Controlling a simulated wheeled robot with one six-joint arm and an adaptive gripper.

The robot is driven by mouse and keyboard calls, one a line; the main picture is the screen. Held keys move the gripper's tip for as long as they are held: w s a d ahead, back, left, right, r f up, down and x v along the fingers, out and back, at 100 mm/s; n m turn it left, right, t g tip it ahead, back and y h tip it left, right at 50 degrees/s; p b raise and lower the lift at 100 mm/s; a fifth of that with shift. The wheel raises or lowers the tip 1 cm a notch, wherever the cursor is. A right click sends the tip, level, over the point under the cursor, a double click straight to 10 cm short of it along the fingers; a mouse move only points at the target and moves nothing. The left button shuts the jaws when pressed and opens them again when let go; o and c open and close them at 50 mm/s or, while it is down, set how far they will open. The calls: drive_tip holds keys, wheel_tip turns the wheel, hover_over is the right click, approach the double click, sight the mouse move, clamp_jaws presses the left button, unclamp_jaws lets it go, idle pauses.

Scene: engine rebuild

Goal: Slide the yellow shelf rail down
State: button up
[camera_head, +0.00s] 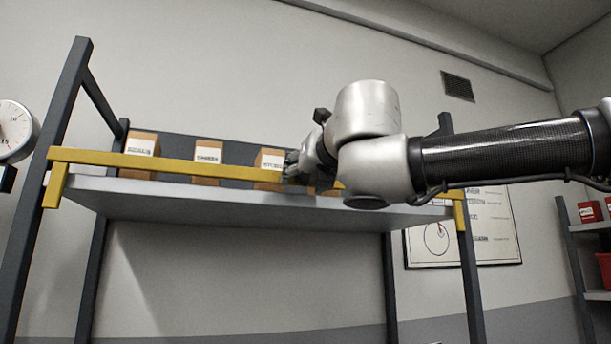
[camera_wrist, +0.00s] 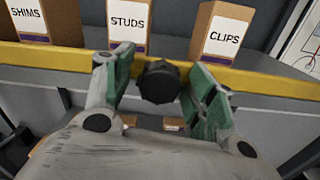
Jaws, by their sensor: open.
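The yellow rail (camera_head: 120,160) spans the front of the shelf, with yellow end brackets (camera_head: 55,186) at the posts. It runs in front of the boxes, above the shelf board. In the wrist view the rail (camera_wrist: 262,82) crosses behind my fingers. A dark round knob (camera_wrist: 159,82) stands in front of the rail between my two green-padded fingers. My gripper (camera_head: 293,168) is open at the rail, right of its middle, one finger on each side of the knob. I cannot tell whether the fingers touch it. My arm hides part of the rail's right half.
Boxes labelled SHIMS (camera_wrist: 45,20), STUDS (camera_wrist: 126,22) and CLIPS (camera_wrist: 222,35) stand close behind the rail. The grey shelf board (camera_head: 220,205) lies below it, between dark posts (camera_head: 52,160). A framed poster (camera_head: 490,222) and a second rack (camera_head: 578,262) are at the right.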

clamp_jaws()
wheel_tip(320, 180, down, 7)
drive_tip(key=shift+r, duration=0.1)
idle(0.3)
unclamp_jaws()
drive_tip(key=shift+r, duration=0.1)
drive_tip(key=shift+s, duration=0.2)
drive_tip(key=v, duration=1.1)
drive_tip(key=shift+s+d, duration=0.2)
drive_tip(key=shift+s, duration=0.1)
